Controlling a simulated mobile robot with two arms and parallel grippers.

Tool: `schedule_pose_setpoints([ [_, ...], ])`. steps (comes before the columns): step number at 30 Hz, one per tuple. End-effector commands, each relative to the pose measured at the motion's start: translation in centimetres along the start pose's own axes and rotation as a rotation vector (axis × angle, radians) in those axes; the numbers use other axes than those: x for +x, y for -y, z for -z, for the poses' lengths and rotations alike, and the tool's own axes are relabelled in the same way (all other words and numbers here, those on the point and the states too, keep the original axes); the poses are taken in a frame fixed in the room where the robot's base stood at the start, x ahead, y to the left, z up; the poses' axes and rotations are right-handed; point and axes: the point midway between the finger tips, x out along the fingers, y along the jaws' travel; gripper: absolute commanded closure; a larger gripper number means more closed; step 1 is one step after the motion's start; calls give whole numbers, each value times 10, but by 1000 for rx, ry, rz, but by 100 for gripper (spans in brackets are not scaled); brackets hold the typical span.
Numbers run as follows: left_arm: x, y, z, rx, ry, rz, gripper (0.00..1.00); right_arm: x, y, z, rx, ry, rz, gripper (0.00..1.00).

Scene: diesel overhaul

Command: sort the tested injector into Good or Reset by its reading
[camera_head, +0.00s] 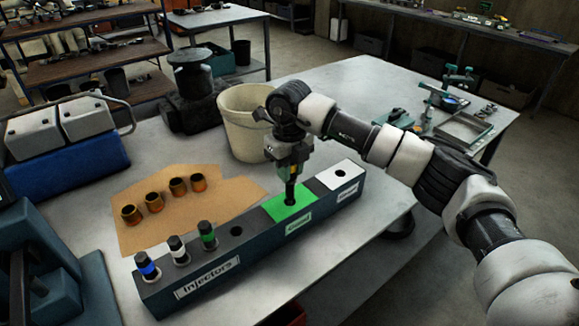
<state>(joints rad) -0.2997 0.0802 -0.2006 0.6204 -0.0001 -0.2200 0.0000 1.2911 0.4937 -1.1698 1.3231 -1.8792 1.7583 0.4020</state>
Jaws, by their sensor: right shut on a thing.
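A long dark rack (250,265) labelled "Injectors" lies along the table. Three injectors, with blue (147,266), white (177,248) and green (207,235) bands, stand upright at its left end, beside an empty hole. To the right are a green Good section (272,207) and a white section (335,179), its label hard to read, with an open hole. My right gripper (291,171) is shut on a dark injector (290,191), upright over the green section. Its lower end is at the hole there; how deep it sits I cannot tell. My left gripper is out of view.
A beige bucket (243,130) stands behind the rack. Several brass-coloured cups (154,202) stand on brown paper (228,190). A blue toolbox (66,160) is at left. A metal tray (463,127) and teal tools lie at the back right.

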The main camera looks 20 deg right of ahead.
Motion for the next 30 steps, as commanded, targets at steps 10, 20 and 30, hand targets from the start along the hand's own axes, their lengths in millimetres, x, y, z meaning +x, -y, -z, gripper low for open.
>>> schedule_pose_setpoints([
  [10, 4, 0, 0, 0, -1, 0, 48, 6, 0, 0, 0, 1, 0, 100],
  [20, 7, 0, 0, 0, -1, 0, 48, 6, 0, 0, 0, 1, 0, 100],
  [30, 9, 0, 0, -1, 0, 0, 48, 9, 0, 0, 0, 0, 0, 100],
])
